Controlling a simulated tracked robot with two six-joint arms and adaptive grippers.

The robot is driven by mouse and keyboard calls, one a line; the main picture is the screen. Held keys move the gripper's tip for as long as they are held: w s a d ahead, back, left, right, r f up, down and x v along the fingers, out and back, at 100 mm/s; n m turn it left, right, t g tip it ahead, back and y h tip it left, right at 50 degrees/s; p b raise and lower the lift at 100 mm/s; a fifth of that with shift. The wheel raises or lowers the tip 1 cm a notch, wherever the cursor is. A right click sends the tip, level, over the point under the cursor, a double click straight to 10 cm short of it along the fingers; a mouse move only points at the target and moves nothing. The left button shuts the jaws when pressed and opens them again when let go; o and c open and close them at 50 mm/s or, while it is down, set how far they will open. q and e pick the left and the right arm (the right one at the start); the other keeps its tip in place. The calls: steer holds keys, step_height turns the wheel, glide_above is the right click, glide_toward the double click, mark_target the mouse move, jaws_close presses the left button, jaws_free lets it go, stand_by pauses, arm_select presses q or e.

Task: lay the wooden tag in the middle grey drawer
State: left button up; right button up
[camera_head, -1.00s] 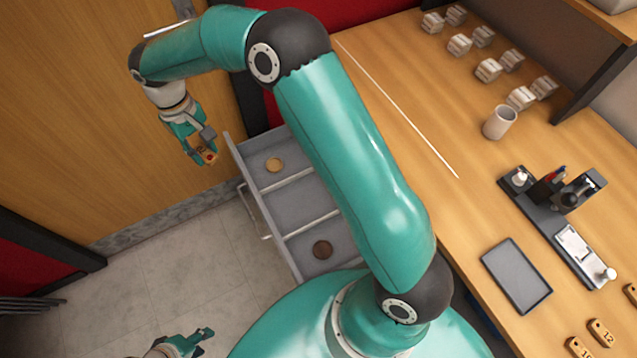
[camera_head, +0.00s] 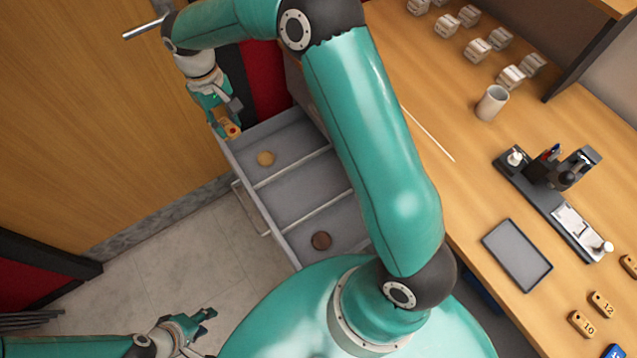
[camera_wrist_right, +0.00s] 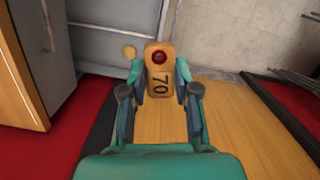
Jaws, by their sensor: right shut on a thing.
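My right gripper (camera_head: 226,118) is shut on the wooden tag (camera_head: 232,131), at the far left corner of the open grey drawer (camera_head: 300,221). In the right wrist view the tag (camera_wrist_right: 160,84) is upright between the fingers, with a red-ringed hole and the number 70. Pale dividers split the drawer into compartments. The far one holds a light round disc (camera_head: 265,158), the near one a dark round disc (camera_head: 321,240); the visible part of the middle one is bare. My right arm hides the drawer's right side. My left gripper (camera_head: 208,322) is open and empty over the floor.
The wooden desk (camera_head: 440,190) on the right carries a grey tray (camera_head: 517,254), a pen and stamp stand (camera_head: 555,190), a cup (camera_head: 491,103), several pale blocks and other numbered tags (camera_head: 582,323). A wooden panel (camera_head: 90,120) stands left of the drawer. The floor in front is clear.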

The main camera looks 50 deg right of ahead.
steer(key=d+f+m+b, duration=0.3)
steer(key=f+m+b, duration=0.2)
steer(key=f+b, duration=0.4)
steer(key=d+f+m+b, duration=0.2)
steer(key=f+m+b, duration=0.2)
steer(key=f+b, duration=0.5)
steer(key=m+t+y+b, duration=0.1)
steer(key=m+t+b, duration=0.1)
steer(key=m+b, duration=1.55)
glide_above(291, 198)
steer(key=b, duration=0.6)
step_height(291, 198, down, 16)
steer(key=n, duration=0.6)
steer(key=f+b, duration=0.2)
steer(key=f, duration=0.4)
steer(key=f+b, duration=0.2)
steer(key=f, duration=0.4)
steer(key=f+b, duration=0.2)
steer(key=f, duration=0.5)
steer(key=shift+d, duration=0.25)
steer(key=shift+f, duration=0.1)
steer(key=o, duration=0.9)
steer(key=shift+c, duration=0.2)
step_height(291, 198, up, 12)
steer(key=d+p, duration=0.1)
steer(key=p, duration=0.3)
steer(key=shift+s+d, duration=0.2)
